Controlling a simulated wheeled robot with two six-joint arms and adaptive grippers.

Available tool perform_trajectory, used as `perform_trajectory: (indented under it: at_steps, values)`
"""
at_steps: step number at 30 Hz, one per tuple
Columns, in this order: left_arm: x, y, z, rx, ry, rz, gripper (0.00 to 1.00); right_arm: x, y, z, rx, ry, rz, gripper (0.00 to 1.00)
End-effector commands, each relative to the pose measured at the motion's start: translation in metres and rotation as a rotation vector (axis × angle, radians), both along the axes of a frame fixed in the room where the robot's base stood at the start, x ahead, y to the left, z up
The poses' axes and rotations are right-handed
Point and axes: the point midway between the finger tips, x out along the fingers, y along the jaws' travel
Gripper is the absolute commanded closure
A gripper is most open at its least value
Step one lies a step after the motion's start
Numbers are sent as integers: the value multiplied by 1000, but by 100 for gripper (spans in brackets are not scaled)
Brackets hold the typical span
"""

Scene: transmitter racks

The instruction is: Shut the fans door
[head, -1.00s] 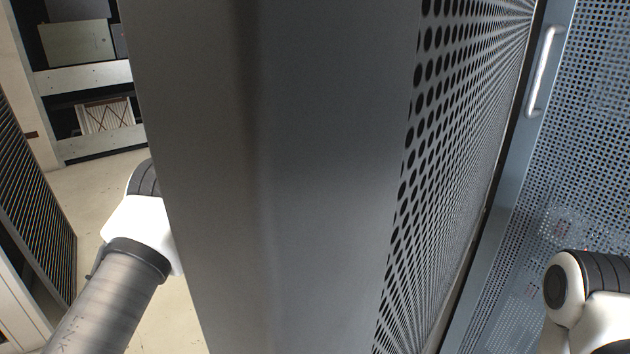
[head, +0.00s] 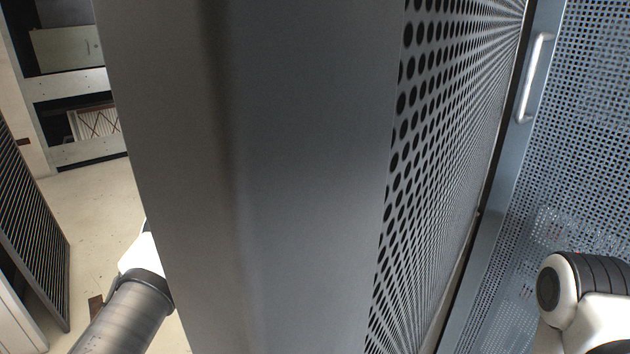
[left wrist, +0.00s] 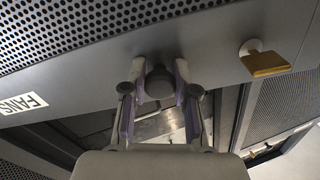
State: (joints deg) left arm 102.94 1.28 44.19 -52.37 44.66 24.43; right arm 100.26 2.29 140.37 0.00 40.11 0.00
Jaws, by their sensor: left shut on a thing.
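The fans door (left wrist: 90,70) shows in the left wrist view as a grey panel with perforated mesh and a "FANS" label (left wrist: 22,104). My left gripper (left wrist: 160,78) is shut on a dark round knob (left wrist: 159,84) on this door, one finger on each side. In the head view a large grey panel with a perforated face (head: 250,180), which looks like the same door, stands open close in front of me. It hides my left gripper, and only part of my left arm shows left of it. My right gripper is out of view.
A brass-coloured latch (left wrist: 266,63) sits right of the knob. A blue-grey perforated panel with a white handle (head: 535,78) stands at the right, with my right arm before it. A slatted dark panel (head: 33,225) and open floor (head: 100,215) are at the left.

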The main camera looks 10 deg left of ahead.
Motion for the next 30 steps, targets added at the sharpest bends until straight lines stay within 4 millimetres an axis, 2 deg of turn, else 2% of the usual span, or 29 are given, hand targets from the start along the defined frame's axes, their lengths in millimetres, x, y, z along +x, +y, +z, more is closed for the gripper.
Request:
perform_trajectory:
  at_steps: [6,7,9,22,26,30]
  values:
    - [0,0,0,1,0,0,100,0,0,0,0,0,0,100]
    - [0,0,0,1,0,0,68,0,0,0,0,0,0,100]
    - [0,0,0,1,0,0,45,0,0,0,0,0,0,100]
    - [-5,5,-1,2,2,1,45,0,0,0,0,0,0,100]
    - [-20,14,0,1,3,2,45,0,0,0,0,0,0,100]
    - [-48,32,0,-1,4,3,45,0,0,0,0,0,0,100]
